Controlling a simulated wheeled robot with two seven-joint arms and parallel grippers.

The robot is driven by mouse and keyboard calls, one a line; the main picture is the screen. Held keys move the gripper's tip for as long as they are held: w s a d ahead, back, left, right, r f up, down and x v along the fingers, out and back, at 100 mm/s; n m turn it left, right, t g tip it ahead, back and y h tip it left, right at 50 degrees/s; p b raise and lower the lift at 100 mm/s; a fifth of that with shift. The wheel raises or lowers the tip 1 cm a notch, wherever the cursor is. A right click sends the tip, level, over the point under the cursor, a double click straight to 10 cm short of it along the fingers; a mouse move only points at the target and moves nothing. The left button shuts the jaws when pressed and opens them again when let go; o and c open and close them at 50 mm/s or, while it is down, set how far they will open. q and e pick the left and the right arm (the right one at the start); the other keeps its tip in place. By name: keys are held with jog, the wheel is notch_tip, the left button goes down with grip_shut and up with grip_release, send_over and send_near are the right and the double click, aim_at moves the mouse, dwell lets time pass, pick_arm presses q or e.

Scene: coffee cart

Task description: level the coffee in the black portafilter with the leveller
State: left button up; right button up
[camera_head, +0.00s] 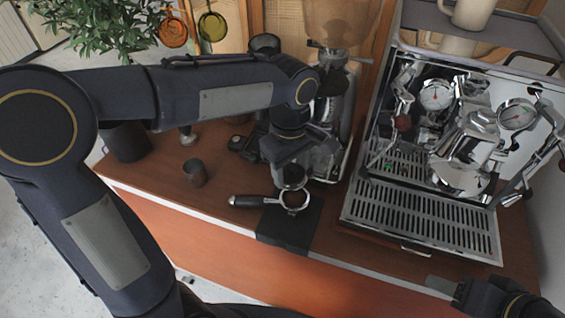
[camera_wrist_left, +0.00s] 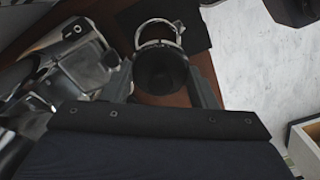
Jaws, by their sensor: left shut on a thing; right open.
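The black portafilter (camera_head: 252,201) lies at the front of the counter, its handle pointing left. Its round basket with brown coffee (camera_head: 295,199) sits on a black mat (camera_head: 285,232). My left gripper (camera_head: 289,166) is shut on the dark round leveller (camera_head: 291,180), which is just behind and above the basket. In the left wrist view the leveller (camera_wrist_left: 160,72) is between the fingers, and the portafilter's shiny rim (camera_wrist_left: 150,26) shows beyond it, partly covered. I cannot tell whether they touch. My right gripper (camera_head: 450,288) is open and empty at the lower right, off the counter's front edge.
A grinder (camera_head: 336,110) stands behind my left gripper. The espresso machine (camera_head: 420,215) fills the right of the counter. A small dark cup (camera_head: 195,173) and a black canister (camera_head: 127,142) stand at the left.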

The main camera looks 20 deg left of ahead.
pick_arm(q)
jog(key=shift+w+d, duration=0.1)
jog(key=shift+d, duration=0.2)
jog(key=shift+f, duration=0.2)
jog(key=shift+f+b, duration=0.6)
jog(key=shift+b, duration=0.1)
notch_tip(320, 180, down, 3)
jog(key=b, duration=0.2)
jog(key=shift+f+b, duration=0.15)
jog(key=shift+b, duration=0.25)
jog(key=shift+d, duration=0.1)
jog(key=shift+f, duration=0.35)
dwell(0.4)
jog(key=shift+f+b, duration=0.35)
jog(key=shift+f, duration=0.1)
dwell(0.7)
jog(key=shift+f, duration=0.2)
dwell(1.3)
